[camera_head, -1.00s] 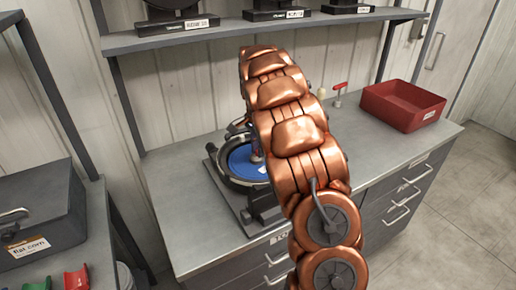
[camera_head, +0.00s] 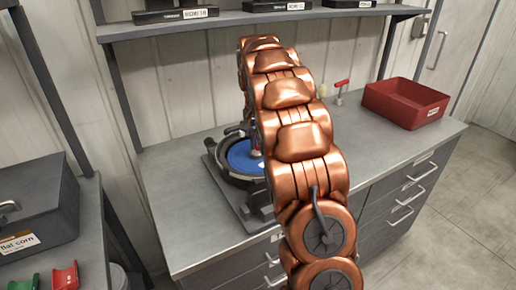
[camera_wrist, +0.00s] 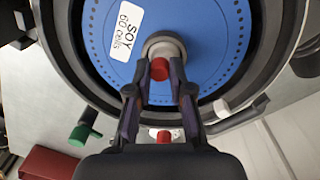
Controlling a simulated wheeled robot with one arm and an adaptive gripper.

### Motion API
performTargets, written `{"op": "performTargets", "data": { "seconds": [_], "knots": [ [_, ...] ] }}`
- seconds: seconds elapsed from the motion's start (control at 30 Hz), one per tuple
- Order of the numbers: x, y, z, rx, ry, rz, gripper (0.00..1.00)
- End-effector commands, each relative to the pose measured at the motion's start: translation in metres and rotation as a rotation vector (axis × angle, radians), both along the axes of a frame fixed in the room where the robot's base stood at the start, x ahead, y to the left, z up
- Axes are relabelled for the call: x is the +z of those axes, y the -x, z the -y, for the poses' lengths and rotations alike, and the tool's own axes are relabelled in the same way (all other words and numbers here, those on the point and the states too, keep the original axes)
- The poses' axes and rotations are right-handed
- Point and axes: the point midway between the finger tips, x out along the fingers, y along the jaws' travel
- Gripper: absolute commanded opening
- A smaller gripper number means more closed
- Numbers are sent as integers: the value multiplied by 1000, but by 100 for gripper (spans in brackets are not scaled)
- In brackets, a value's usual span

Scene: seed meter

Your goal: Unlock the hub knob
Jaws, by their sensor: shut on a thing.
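The seed meter (camera_head: 225,172) stands on the grey bench with a blue seed disc (camera_head: 240,157) in its dark round housing. In the wrist view the blue disc (camera_wrist: 205,35) carries a white label reading "SOY 60 cells". The hub knob (camera_wrist: 160,68) is at the disc's centre, with a pale grey collar and a red part. My gripper (camera_wrist: 161,72) has one finger on each side of the knob and is shut on it. In the head view my copper-coloured arm hides the gripper and most of the hub.
A red bin (camera_head: 405,103) stands at the bench's right, with a small red-handled lever (camera_head: 341,86) near the back. A green knob (camera_wrist: 78,136) shows in the wrist view. A shelf (camera_head: 240,22) runs above the bench. A grey case (camera_head: 38,205) stands at left.

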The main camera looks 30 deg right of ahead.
Motion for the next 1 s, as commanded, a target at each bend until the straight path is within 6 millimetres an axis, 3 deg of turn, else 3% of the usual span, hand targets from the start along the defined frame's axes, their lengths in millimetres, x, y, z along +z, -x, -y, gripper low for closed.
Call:
{"op": "performTargets", "data": {
  "seconds": [1.0],
  "knots": [
    [0, 1, -2, 893, -1, 0, 0]
  ]
}}
